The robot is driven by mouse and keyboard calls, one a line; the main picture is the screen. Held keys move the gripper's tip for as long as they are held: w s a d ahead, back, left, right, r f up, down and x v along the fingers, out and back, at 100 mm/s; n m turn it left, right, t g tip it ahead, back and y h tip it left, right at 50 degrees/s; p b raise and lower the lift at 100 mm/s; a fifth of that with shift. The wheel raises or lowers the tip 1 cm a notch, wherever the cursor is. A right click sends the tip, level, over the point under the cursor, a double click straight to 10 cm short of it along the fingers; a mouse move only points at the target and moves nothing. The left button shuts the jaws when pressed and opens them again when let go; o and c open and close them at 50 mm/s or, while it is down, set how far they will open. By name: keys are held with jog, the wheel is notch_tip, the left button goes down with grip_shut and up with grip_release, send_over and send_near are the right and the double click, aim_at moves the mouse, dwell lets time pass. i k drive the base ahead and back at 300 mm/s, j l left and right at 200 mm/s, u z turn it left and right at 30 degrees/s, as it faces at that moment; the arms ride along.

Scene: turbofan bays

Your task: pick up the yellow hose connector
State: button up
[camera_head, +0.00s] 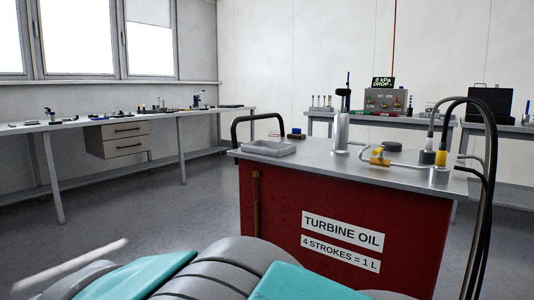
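A yellow upright cylindrical connector (441,158) stands at the right end of the red cart's steel top, at the lower end of a black hose (487,130). A dark connector (428,157) with a pale hose stands just to its left. Another yellow piece (379,158), like a fitting, lies further left on the same top, with a pale tube near it. The yellow upright piece looks most like the hose connector. My gripper is not in view; only grey and teal parts of my own body show at the bottom.
The red cart (345,215), marked "TURBINE OIL", also carries a grey tray (268,148), a silver pump bottle (342,131) and a dark round piece (392,147). A long bench (120,118) runs along the left wall. Another bench with equipment stands behind. The floor (140,205) at left is clear.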

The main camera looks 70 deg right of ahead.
aim_at(442, 156)
jog(key=j+z, duration=0.1)
jog(key=z, duration=3.3)
jog(key=i+j+z, duration=0.1)
jog(key=z, duration=0.45)
